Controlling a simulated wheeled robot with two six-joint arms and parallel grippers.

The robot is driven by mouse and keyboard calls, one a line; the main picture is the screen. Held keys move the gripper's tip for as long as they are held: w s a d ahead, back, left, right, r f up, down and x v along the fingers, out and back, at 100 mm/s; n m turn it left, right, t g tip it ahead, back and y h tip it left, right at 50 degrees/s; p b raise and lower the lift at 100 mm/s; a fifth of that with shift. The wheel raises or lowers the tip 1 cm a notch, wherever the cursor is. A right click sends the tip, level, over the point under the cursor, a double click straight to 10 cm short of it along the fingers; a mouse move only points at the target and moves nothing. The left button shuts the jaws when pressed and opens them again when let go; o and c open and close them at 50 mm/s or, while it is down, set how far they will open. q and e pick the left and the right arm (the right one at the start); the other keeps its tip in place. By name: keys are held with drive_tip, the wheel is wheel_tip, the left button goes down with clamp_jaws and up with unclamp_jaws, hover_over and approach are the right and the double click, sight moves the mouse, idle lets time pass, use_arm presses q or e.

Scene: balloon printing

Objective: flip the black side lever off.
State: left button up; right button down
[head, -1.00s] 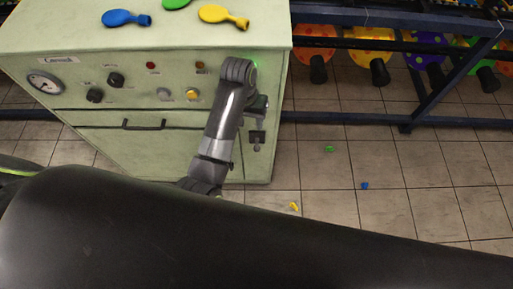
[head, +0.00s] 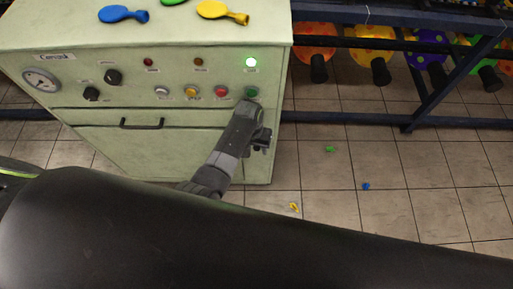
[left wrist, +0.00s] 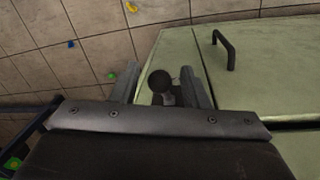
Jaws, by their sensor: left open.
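The pale green machine (head: 100,50) stands at the left in the head view. My left gripper (head: 262,141) is low at the right end of its front panel, and the lever is hidden or too small to make out there. In the left wrist view the lever's round black knob (left wrist: 160,81) shows beside the machine's pale face. My left gripper (left wrist: 162,86) has its two fingers apart, one on each side of the knob. I cannot tell whether either finger touches it. My right gripper is not in view.
A drawer handle (head: 142,124) sticks out lower down. Balloons (head: 222,11) lie on top. A dark rack (head: 430,120) stands at the right. The tiled floor (head: 400,165) between has only small scraps.

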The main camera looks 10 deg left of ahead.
use_arm(q)
drive_tip(key=shift+f, duration=0.35)
clamp_jaws()
